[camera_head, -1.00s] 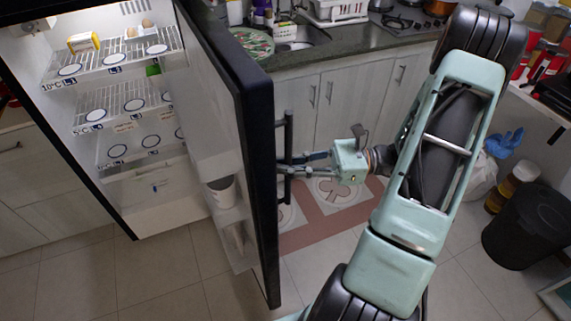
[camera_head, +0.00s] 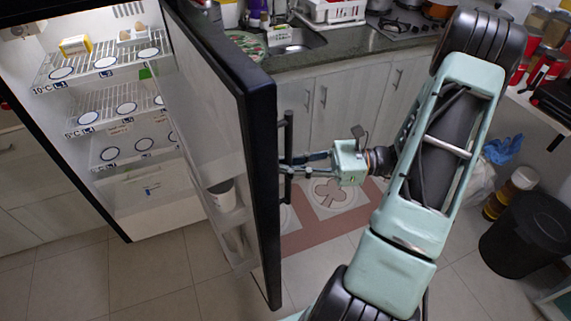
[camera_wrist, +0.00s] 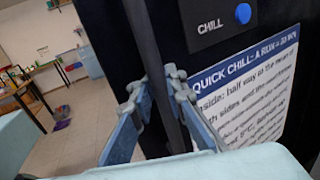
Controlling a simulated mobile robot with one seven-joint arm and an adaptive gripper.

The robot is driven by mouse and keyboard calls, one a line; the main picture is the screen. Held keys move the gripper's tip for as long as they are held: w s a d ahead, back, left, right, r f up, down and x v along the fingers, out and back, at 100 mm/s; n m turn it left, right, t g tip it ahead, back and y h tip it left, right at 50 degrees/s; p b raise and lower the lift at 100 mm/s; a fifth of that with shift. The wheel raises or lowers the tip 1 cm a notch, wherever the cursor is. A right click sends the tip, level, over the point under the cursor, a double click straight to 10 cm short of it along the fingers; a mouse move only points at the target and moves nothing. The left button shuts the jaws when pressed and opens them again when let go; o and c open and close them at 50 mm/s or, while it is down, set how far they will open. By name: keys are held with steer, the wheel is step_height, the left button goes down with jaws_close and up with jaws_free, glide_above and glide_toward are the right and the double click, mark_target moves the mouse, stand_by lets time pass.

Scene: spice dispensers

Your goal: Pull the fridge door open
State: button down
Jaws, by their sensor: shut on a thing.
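The fridge door (camera_head: 258,190) stands wide open, its dark edge toward me and its inner shelves facing left. A dark vertical bar handle (camera_head: 288,150) is on its outer face. My gripper (camera_head: 292,163) is shut on the handle, coming from the right. In the wrist view the handle (camera_wrist: 150,60) runs between the fingers of my gripper (camera_wrist: 158,98). Behind it is the dark door front (camera_wrist: 110,55) with a blue button and a "Quick chill" label (camera_wrist: 250,90).
The lit fridge interior (camera_head: 110,100) shows wire shelves with a yellow box (camera_head: 75,46) and eggs. A counter with a sink (camera_head: 290,40) is behind the door. A black bin (camera_head: 528,235) stands at the right. Tiled floor (camera_head: 165,275) is clear in front of the fridge.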

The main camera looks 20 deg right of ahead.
steer(key=shift+s+f, duration=0.15)
steer(key=shift+s, duration=0.05)
steer(key=c, duration=2)
jaws_free()
steer(key=shift+s+d, duration=0.1)
steer(key=shift+d, duration=0.05)
steer(key=shift+o, duration=0.3)
steer(key=v, duration=1.2)
